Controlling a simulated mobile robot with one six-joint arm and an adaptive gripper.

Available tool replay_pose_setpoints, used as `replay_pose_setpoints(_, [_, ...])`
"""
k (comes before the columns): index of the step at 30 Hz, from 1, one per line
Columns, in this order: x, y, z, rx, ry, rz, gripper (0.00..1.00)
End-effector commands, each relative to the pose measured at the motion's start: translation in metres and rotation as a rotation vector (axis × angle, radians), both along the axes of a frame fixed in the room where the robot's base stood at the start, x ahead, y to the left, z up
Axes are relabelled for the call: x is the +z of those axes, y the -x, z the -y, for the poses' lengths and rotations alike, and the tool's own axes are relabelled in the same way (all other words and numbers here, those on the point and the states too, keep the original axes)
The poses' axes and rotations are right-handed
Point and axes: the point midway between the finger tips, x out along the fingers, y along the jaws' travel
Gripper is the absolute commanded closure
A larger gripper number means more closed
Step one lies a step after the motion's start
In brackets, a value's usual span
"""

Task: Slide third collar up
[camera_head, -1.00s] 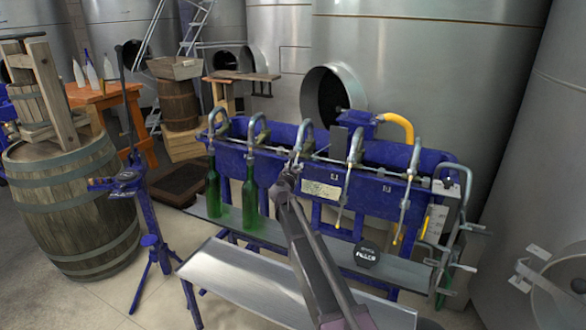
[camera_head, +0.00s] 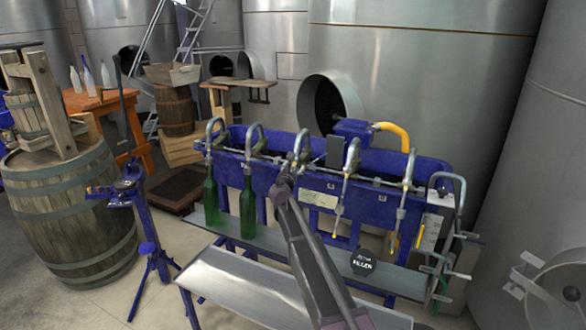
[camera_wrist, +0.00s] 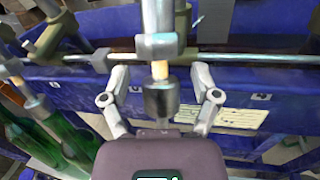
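The blue filler (camera_head: 262,174) has a row of curved metal spouts. The third spout from the left (camera_head: 302,143) carries a grey metal collar (camera_wrist: 162,98), with a short tan stretch of tube bare above it, below a clamp on the rail. My gripper (camera_wrist: 161,78) is open, one finger on each side of the third spout at about the collar's height. A gap shows between each finger and the collar. In the head view my gripper (camera_head: 287,178) is in front of the third spout and hides its lower part.
Green bottles stand under the first (camera_head: 210,203) and second (camera_head: 248,213) spouts. A metal rail (camera_wrist: 250,59) crosses behind the spouts. A steel tray (camera_head: 235,280) lies in front. A round black sign (camera_head: 364,263) is on the lower shelf, right of my arm.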

Motion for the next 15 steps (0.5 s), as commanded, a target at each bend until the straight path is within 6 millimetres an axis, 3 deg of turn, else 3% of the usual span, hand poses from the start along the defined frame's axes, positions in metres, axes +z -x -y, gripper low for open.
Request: replay_pose_setpoints(15, [0.0, 0.013, -0.001, 0.001, -0.001, -0.001, 0.2])
